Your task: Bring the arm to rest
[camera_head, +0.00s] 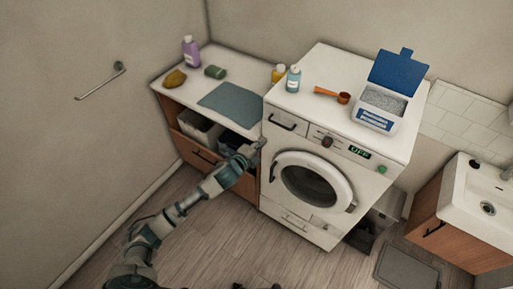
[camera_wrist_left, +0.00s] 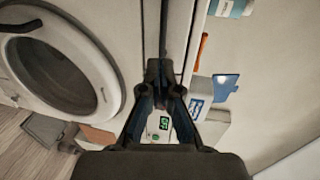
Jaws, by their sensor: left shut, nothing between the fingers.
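My left arm reaches in from the lower left in the head view. My left gripper (camera_head: 257,146) is in front of the cabinet, by the left front edge of the washing machine (camera_head: 322,145). In the left wrist view the gripper's fingertips (camera_wrist_left: 158,68) are together with nothing between them. The machine's front lies beyond them. I cannot tell whether the fingertips touch it. My right gripper does not show.
The round door (camera_head: 308,183) of the machine is shut, and its display (camera_head: 359,152) reads OFF. Floor (camera_head: 190,250) is clear.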

